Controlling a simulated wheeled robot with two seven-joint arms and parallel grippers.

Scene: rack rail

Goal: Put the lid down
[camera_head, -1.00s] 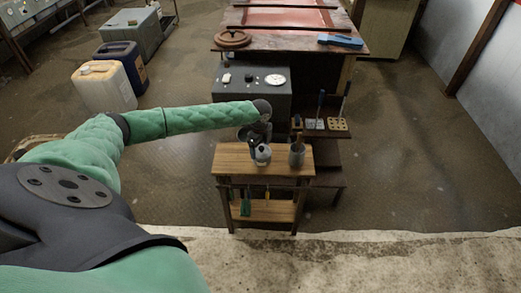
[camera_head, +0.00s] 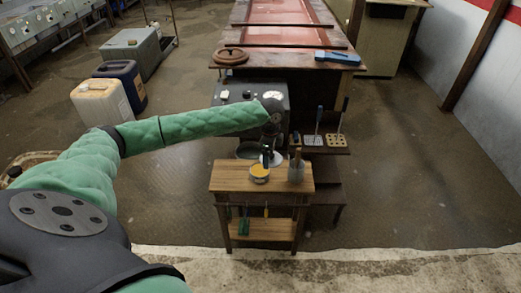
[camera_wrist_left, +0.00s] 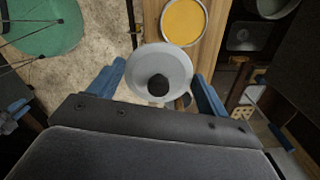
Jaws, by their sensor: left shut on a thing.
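The lid (camera_wrist_left: 160,62) is a pale grey disc with a black knob. In the left wrist view it lies between the two blue fingers of my left gripper (camera_wrist_left: 158,88). The gripper is shut on it; the exact contact is hard to see. In the head view, my left gripper (camera_head: 268,147) holds the lid (camera_head: 275,159) above the back of the small wooden table (camera_head: 233,178). The uncovered pot (camera_head: 260,177) stands on this table, with yellow contents showing, and its round opening also shows in the left wrist view (camera_wrist_left: 184,20). My right gripper is out of view.
A grey container with tools (camera_head: 297,174) stands on the table close to the right of the pot. A dark shelf with a holed block (camera_head: 337,140) and a grey tool holder (camera_head: 314,140) is behind it. The table's left part is clear.

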